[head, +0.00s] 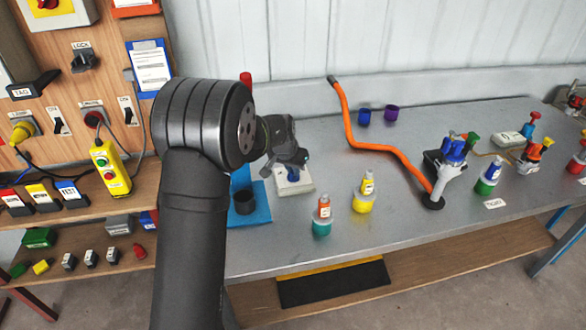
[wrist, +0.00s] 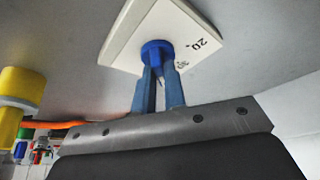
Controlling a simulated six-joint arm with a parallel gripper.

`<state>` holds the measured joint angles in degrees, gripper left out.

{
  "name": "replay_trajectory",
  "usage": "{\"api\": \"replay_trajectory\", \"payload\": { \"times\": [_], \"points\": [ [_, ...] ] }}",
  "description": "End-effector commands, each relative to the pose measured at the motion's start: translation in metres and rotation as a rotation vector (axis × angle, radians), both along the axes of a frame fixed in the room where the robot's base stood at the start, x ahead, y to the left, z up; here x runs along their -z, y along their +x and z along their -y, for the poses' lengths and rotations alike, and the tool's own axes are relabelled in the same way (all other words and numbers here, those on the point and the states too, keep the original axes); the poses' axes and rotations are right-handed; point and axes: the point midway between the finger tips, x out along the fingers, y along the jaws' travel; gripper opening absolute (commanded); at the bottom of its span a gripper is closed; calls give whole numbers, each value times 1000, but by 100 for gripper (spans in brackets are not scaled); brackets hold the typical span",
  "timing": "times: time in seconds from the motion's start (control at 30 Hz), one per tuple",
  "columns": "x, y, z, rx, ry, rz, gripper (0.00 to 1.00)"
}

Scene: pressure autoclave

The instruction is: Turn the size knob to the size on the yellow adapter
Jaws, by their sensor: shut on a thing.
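The size knob is a blue round knob (wrist: 157,48) on a white plate (wrist: 125,40). In the wrist view, my gripper (wrist: 160,72) has its two blue fingers at the knob, shut on it. A printed "20" and a second, partly covered number show beside it. In the head view, the white plate (head: 306,185) lies on the bench under my gripper (head: 291,168), with a little blue showing. A yellow piece (head: 363,200) with a labelled, yellow-topped part stands to the right. A yellow cylinder (wrist: 22,88) shows at the wrist view's left. I cannot read any size on it.
An orange-labelled piece with a teal base (head: 322,226) stands close to the right of the plate. A blue stand with a dark cup (head: 244,201) is on the left. An orange hose (head: 350,135) crosses the grey bench (head: 400,215).

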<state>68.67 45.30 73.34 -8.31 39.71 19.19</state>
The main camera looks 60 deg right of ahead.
Motion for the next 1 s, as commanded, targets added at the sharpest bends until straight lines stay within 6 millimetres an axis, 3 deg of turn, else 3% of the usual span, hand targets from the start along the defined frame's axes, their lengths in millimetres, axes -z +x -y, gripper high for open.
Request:
{"api": "replay_trajectory", "payload": {
  "times": [0.4, 0.97, 1.0],
  "points": [
    [0, 2, 0, 202, 0, 1, 0],
    [0, 2, 0, 235, 2, 1, 0],
    [0, 2, 0, 235, 2, 1, 15]
  ]
}}
